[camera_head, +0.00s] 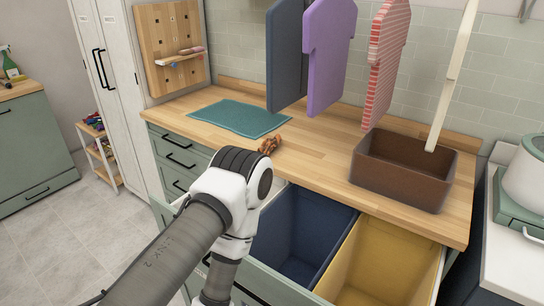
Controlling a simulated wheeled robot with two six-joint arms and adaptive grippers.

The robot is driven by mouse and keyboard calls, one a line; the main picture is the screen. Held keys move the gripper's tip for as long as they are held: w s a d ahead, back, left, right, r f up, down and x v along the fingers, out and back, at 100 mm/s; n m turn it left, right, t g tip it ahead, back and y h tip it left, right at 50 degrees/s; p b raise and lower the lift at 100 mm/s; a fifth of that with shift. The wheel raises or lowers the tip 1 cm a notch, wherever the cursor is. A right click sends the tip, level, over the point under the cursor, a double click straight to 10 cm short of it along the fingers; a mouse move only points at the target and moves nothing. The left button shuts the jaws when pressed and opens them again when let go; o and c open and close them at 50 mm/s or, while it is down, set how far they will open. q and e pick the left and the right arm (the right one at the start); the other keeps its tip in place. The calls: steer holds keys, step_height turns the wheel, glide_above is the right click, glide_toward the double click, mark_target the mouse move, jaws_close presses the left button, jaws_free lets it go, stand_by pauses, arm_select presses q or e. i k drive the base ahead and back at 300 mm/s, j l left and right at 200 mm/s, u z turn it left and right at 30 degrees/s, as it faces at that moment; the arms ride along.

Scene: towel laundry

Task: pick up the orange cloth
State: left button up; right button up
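A small crumpled orange-brown cloth (270,145) lies on the wooden counter (310,158), just in front of the teal mat. My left arm comes in from the lower left and bends just in front of the cloth. Its far part runs back down out of the picture, and no fingers of my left gripper show. My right arm and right gripper are not in view.
An open drawer below the counter holds a dark blue bin (305,233) and a yellow bin (385,262). A brown box (405,170) stands on the counter at right. Grey, purple (328,55) and striped garments hang above. A teal mat (240,117) lies behind the cloth.

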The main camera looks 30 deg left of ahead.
mark_target(267, 145)
steer(key=i+j+z, duration=0.1)
steer(key=j, duration=1.1)
steer(key=i+j, duration=0.1)
steer(key=j, duration=1.1)
steer(key=z, duration=0.05)
